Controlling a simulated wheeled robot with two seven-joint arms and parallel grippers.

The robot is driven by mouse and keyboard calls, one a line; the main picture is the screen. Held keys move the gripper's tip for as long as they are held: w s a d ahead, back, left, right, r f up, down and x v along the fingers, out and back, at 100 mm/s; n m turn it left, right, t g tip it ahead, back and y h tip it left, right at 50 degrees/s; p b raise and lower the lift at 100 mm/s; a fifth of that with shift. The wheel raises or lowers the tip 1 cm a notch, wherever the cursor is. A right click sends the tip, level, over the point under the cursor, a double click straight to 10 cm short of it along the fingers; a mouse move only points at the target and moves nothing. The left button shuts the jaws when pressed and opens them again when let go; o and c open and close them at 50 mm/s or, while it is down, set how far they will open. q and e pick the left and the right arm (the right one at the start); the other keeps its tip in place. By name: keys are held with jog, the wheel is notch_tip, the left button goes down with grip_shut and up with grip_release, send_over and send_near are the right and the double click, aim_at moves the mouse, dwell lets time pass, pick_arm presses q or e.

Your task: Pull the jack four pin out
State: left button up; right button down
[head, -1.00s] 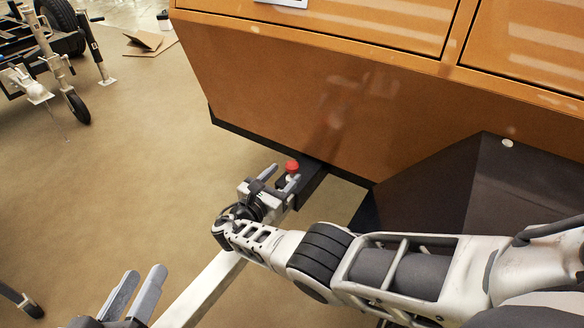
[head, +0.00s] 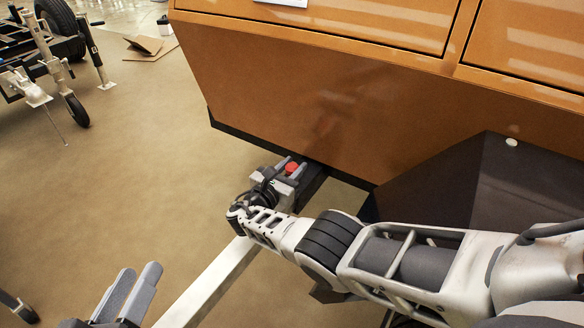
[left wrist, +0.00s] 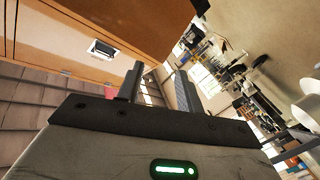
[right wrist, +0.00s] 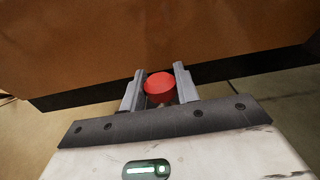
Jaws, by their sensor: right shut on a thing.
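The jack pin shows as a red round knob (head: 291,167) on a dark bracket (head: 311,184), under the lower edge of the orange body. My right gripper (head: 287,168) is around the red knob and shut on it. In the right wrist view the red knob (right wrist: 159,86) sits between the two fingers of my right gripper (right wrist: 160,84). The pin's shaft below the knob is hidden. My left gripper (head: 133,290) is in the lower left of the head view, with its fingers apart and nothing between them. In the left wrist view my left gripper (left wrist: 160,82) is also empty.
The orange body (head: 300,95) fills the area above and behind the knob. A light metal beam (head: 205,285) runs from the bracket toward the front. A dark sloped panel (head: 440,180) stands at right. Open floor (head: 130,180) lies at left, with other wheeled frames beyond.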

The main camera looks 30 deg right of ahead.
aim_at(292, 166)
jog(key=shift+r+p, duration=0.4)
jog(key=shift+r, duration=0.05)
notch_tip(292, 166, up, 2)
jog(key=shift+p, duration=0.95)
jog(key=shift+f, duration=0.1)
jog(key=c, duration=1)
grip_release()
jog(key=shift+c, duration=0.2)
pick_arm(q)
jog(key=shift+a+f+m+g+y, duration=0.3)
jog(key=shift+f+m+y, duration=0.2)
jog(key=shift+f+y, duration=0.1)
